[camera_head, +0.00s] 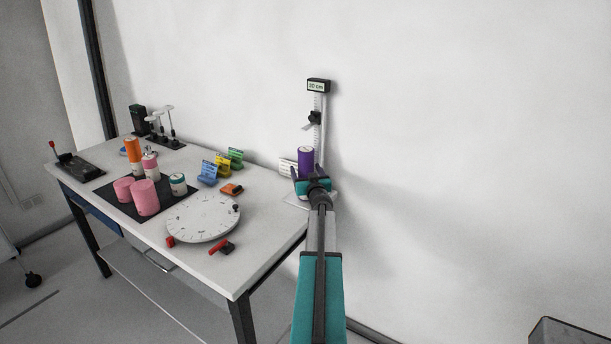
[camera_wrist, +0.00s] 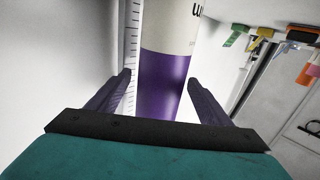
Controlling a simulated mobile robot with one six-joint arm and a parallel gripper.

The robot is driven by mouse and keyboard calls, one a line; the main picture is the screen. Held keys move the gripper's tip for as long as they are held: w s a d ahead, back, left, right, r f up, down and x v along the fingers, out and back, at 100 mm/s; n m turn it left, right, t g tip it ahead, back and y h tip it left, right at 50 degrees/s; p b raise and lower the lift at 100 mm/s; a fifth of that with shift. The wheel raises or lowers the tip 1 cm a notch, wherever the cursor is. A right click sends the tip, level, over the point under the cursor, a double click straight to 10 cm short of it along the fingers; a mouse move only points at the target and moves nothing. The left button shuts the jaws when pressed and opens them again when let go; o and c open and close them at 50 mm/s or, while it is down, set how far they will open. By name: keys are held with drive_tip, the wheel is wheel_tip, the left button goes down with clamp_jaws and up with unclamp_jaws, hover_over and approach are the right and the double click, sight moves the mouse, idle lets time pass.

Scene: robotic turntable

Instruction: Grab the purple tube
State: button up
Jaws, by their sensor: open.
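The purple tube (camera_head: 306,158) stands upright at the right end of the table, in front of a vertical height gauge (camera_head: 317,105). In the wrist view the tube (camera_wrist: 165,85) shows a purple part and a pale part with dark lettering at the top edge. My gripper (camera_head: 311,177) is right at the tube in the head view and hides its lower part. In the wrist view my gripper (camera_wrist: 160,82) is open, with one finger on each side of the tube. A gap shows on both sides, so neither finger visibly touches it.
The gauge's ruled scale (camera_wrist: 132,50) is close beside the left finger. On the table (camera_head: 262,250) are a round white turntable (camera_head: 203,218), pink cylinders (camera_head: 145,198) on a dark mat, and coloured holders (camera_head: 222,165). The wall is close behind.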

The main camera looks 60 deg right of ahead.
sight(308, 165)
idle(0.5)
drive_tip(key=c, duration=1.3)
drive_tip(key=shift+c, duration=0.2)
drive_tip(key=shift+r, duration=0.15)
drive_tip(key=shift+r, duration=0.9)
drive_tip(key=shift+s+a+r+p, duration=0.15)
drive_tip(key=shift+r+p, duration=0.2)
drive_tip(key=shift+r, duration=0.55)
drive_tip(key=s+a, duration=0.3)
drive_tip(key=s, duration=0.4)
drive_tip(key=s+a+r, duration=0.1)
drive_tip(key=s+a, duration=0.3)
drive_tip(key=s, duration=0.3)
drive_tip(key=shift+b, duration=0.35)
drive_tip(key=shift+w+a+r, duration=0.1)
